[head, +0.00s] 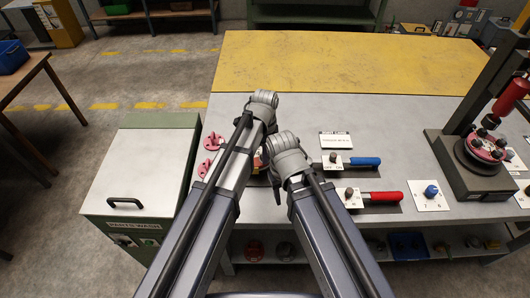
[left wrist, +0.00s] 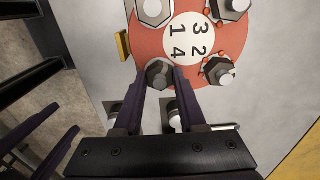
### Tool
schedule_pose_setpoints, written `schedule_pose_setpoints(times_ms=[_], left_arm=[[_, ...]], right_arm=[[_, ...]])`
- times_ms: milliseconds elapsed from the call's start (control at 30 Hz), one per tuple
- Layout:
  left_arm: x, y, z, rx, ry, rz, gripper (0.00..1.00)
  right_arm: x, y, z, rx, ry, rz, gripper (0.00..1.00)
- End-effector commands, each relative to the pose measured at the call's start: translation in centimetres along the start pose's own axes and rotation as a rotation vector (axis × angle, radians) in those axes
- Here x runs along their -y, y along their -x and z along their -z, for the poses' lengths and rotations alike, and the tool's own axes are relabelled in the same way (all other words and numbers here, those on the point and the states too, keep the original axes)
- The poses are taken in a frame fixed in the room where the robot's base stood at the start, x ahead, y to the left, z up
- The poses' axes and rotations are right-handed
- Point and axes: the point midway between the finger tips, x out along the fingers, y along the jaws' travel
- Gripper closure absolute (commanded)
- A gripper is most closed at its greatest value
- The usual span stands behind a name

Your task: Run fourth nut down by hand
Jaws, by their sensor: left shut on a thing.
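In the left wrist view a round orange-red flange (left wrist: 143,38) has a white centre disc (left wrist: 189,38) numbered 1 to 4. A nut sits on a stud near each number. My left gripper (left wrist: 160,80) is shut on the grey nut (left wrist: 159,71) beside the 4. Two of the other nuts, by the 3 (left wrist: 234,8) and the 2 (left wrist: 221,74), have small red marks around them. In the head view my arms cover nearly all of the flange. My right wrist shows in the head view, but its fingers are hidden.
Pink-red parts (head: 213,143) lie left. A press (head: 481,167) holding a pink flange stands at the right. A parts-wash cabinet (head: 142,170) stands left. The yellow bench section (head: 350,62) is clear.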

Motion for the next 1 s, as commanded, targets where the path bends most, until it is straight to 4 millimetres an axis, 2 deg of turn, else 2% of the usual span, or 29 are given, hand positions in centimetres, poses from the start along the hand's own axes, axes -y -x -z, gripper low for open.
schedule_pose_setpoints(times_ms=[500,533,800,1000], left_arm=[[-0.03,-0.01,-0.01,0.000,-0.016,-0.001,1.00],[-0.03,-0.01,-0.01,0.000,-0.016,-0.001,0.58],[-0.01,0.00,0.00,0.000,-0.016,0.000,0.30],[-0.01,0.01,0.00,0.000,-0.016,0.000,0.30]], right_arm=[[0.00,-0.01,0.00,0.000,0.000,0.000,0.50],[0.00,-0.01,0.00,0.000,0.000,0.000,0.50],[0.00,0.00,0.00,0.000,0.000,0.000,0.50],[0.00,0.01,0.00,0.000,0.000,0.000,0.50]])
